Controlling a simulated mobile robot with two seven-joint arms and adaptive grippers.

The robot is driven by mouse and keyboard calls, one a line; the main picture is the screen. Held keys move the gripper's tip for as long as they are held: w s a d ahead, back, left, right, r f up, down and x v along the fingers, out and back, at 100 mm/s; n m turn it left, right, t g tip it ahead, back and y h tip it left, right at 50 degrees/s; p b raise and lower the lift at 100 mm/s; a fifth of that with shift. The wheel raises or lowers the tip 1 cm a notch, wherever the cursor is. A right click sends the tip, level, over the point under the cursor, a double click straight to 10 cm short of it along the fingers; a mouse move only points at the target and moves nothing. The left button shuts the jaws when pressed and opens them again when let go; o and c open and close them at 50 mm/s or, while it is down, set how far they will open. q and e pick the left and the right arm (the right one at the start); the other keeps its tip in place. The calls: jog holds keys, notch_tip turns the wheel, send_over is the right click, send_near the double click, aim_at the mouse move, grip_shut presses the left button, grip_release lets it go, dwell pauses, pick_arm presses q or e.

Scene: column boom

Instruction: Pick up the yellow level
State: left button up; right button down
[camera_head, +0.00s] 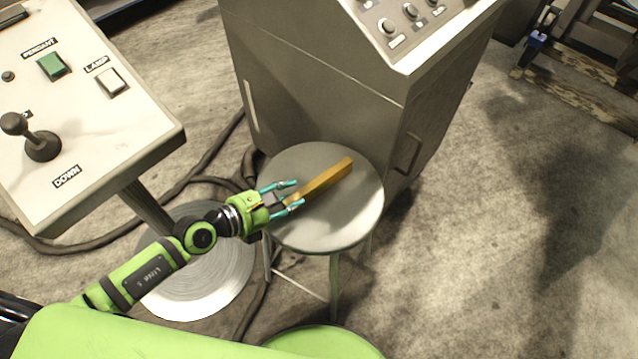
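The yellow level (325,179) is a narrow yellow bar. It lies on the round grey top of a stool (342,224), slanting from lower left to upper right. My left gripper (297,193) is at the near left end of the level, over the stool's left edge. Its two teal fingers are spread apart, one on each side of the level's near end. I see no clear contact between the fingers and the level. My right gripper is not in view.
A grey cabinet (310,75) with knobs stands right behind the stool. A control panel (85,110) with a joystick and switches is at the left, on a post with a round base (200,275). Cables run across the floor. The floor (480,240) at the right is clear.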

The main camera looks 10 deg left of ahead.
aim_at(307, 189)
pick_arm(q)
jog(key=shift+b+x, duration=0.35)
jog(key=shift+x, duration=2.7)
grip_shut()
